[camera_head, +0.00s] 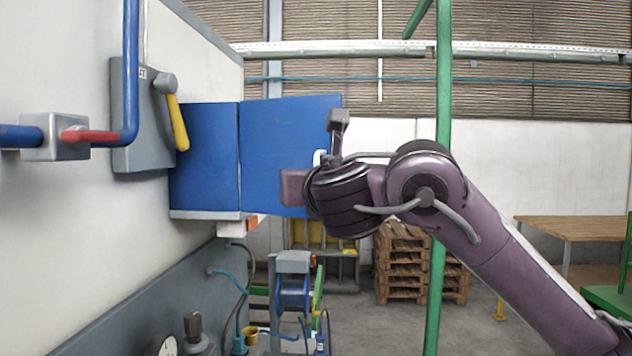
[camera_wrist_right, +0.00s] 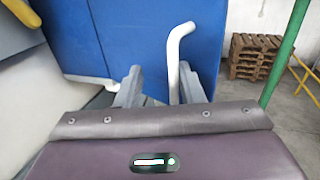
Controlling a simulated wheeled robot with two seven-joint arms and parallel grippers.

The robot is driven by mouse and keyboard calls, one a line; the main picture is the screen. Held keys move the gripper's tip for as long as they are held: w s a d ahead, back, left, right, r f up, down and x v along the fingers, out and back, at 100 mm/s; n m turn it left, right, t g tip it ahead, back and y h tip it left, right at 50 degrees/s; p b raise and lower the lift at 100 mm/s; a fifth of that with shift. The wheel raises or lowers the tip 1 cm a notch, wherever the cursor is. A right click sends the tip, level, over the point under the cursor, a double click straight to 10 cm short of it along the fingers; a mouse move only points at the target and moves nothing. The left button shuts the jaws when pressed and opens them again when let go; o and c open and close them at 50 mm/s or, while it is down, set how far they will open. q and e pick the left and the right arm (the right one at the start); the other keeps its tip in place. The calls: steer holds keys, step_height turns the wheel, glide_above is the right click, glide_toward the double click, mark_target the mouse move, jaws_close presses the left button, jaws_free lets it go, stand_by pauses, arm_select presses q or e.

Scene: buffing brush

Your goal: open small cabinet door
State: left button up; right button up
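The small blue cabinet (camera_head: 205,155) is mounted on the wall at the left in the head view. Its blue door (camera_head: 275,140) stands swung out to the right from the cabinet's side panel and appears open; the inside is hidden. A white bent handle (camera_wrist_right: 178,52) is on the door in the right wrist view. My right gripper (camera_wrist_right: 160,88) is at the door with its fingers apart. The handle's lower end lies between them, closer to the right finger, with a gap to the left one. Contact cannot be told. My left gripper is not in view.
A grey box with a yellow lever (camera_head: 177,122) and blue pipes (camera_head: 130,70) sit on the wall left of the cabinet. A green post (camera_head: 442,130) stands behind my right arm. Wooden pallets (camera_head: 403,265) and a table (camera_head: 572,228) are farther back.

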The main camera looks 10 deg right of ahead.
steer(key=s+d+b, duration=0.1)
steer(key=s+b, duration=0.1)
steer(key=s, duration=0.6)
steer(key=shift+d+f, duration=0.15)
steer(key=shift+d, duration=0.1)
stand_by(0.4)
steer(key=shift+w, duration=0.1)
